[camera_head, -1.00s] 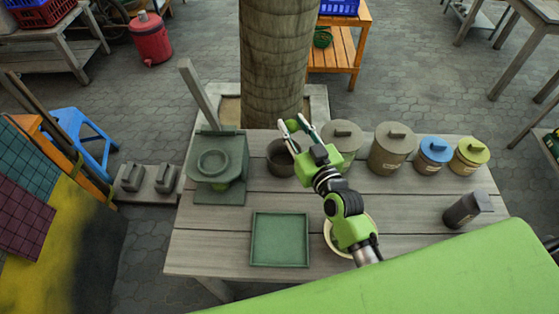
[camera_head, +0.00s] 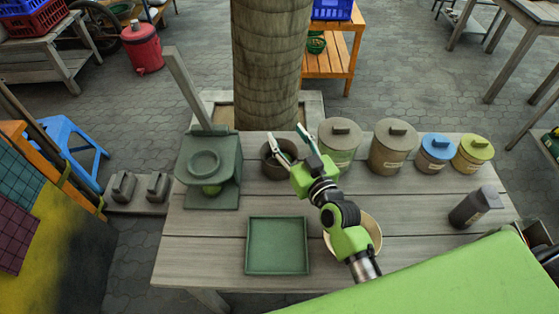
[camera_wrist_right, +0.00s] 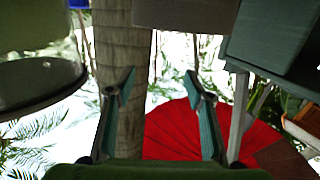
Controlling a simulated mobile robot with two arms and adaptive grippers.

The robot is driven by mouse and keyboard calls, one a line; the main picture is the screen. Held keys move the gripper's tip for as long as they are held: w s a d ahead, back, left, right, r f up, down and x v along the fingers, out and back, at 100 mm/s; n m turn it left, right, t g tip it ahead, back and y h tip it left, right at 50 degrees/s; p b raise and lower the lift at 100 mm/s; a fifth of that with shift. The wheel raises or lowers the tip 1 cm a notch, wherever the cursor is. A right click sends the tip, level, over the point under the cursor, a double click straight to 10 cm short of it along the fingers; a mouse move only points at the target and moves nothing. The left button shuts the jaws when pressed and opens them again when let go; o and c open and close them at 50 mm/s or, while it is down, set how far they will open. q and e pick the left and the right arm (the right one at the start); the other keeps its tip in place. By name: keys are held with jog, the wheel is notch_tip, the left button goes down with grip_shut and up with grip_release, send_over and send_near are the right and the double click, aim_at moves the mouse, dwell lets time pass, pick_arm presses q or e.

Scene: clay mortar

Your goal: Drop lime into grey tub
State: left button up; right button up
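A dark grey-brown tub (camera_head: 273,171), likely the grey tub, stands right of the press. My right gripper (camera_head: 287,140) is over the tub's right side in the head view, fingers apart. In the right wrist view the right gripper (camera_wrist_right: 160,85) is open with nothing between its fingertips. The tub's inside is dark and partly hidden by a finger. My left gripper is not in view.
Right of the tub stand lidded jars: grey-green (camera_head: 340,142), tan (camera_head: 391,147), blue (camera_head: 436,153) and yellow-green (camera_head: 473,153). A green tray (camera_head: 277,246) lies in front. A cream bowl (camera_head: 373,226) is partly behind my arm. A dark bottle (camera_head: 473,208) is at right.

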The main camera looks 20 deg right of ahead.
jog(key=shift+r, duration=0.1)
notch_tip(320, 180, up, 10)
dwell(0.5)
dwell(0.4)
